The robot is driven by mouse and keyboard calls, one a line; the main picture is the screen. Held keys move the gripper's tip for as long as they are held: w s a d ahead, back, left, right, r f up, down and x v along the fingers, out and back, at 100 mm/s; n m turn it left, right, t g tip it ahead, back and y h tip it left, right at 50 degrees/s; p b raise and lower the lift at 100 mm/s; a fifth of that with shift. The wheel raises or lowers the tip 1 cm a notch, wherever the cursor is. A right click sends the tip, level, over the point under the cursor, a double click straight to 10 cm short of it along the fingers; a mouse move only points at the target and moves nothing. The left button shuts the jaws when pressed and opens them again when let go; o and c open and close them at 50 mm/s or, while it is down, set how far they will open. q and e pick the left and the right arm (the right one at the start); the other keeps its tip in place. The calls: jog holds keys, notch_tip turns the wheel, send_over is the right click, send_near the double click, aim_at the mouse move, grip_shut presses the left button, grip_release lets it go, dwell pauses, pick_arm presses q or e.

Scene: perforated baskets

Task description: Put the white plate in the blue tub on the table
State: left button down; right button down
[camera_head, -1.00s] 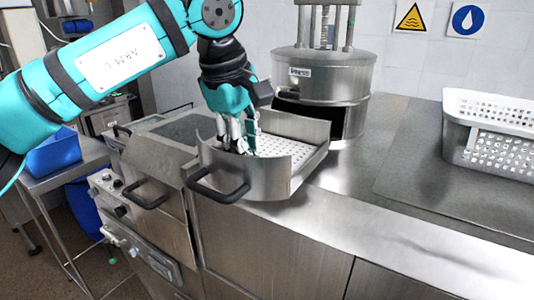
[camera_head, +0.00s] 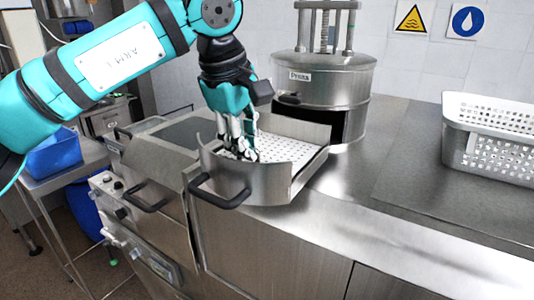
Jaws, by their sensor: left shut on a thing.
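The white plate (camera_head: 287,148) is flat and perforated. It lies in the curved metal pan (camera_head: 262,186) that juts out in front of the press. My left gripper (camera_head: 240,156) reaches down into the pan from above. Its fingers are shut on the white plate near the plate's left side, and they hide part of it. The blue tub (camera_head: 55,154) stands on a small metal table (camera_head: 93,150) at the left, partly behind my left arm. My right gripper is out of view.
The metal press (camera_head: 325,85) stands behind the pan. A grey perforated basket (camera_head: 460,145) holding a white one (camera_head: 490,107) sits on the counter at the right. The steel counter (camera_head: 400,190) between is clear. Another blue container (camera_head: 84,208) is below the small table.

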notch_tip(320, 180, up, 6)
jog(key=p, duration=0.6)
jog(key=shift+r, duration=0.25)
dwell(0.4)
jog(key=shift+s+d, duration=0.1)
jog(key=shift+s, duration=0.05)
